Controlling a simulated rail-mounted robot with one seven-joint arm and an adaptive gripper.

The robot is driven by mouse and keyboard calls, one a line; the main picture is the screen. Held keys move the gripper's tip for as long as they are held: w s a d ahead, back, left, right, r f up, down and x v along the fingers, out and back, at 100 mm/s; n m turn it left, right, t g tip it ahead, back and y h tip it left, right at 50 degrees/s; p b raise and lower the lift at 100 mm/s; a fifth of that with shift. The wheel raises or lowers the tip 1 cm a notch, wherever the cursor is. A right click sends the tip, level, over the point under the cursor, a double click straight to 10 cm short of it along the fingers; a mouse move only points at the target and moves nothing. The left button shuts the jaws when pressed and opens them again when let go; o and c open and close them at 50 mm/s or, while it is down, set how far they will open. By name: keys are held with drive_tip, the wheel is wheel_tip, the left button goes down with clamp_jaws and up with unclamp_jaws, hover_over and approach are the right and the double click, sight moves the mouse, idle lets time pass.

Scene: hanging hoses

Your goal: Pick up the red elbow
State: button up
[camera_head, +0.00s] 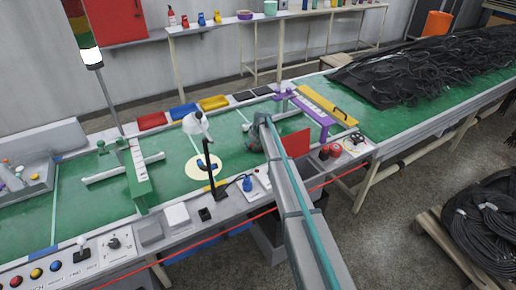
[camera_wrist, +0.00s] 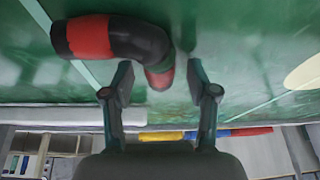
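The elbow is a bent black tube with red bands near its ends; in the wrist view it (camera_wrist: 136,38) lies on the green table top. One red end points left and the other red end reaches into the gap between my fingertips. My gripper (camera_wrist: 158,76) is open, with one finger on each side of that end. I cannot tell whether the fingers touch it or how far above the table they are. In the head view my gripper (camera_head: 256,137) is over the middle of the bench, and I cannot make out the elbow there.
A red upright panel (camera_head: 297,143) stands right of my arm. A purple and yellow frame (camera_head: 318,108) is behind it. Red, yellow and blue trays (camera_head: 184,110) line the back edge.

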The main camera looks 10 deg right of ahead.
clamp_jaws()
drive_tip(key=shift+r, duration=0.1)
drive_tip(key=shift+r+b, duration=0.4)
drive_tip(key=shift+b, duration=0.2)
drive_tip(key=s+a+r+b, duration=0.2)
drive_tip(key=s+r+b, duration=0.4)
drive_tip(key=s+r, duration=0.6)
drive_tip(key=shift+s+a, duration=0.25)
drive_tip(key=shift+s, duration=0.65)
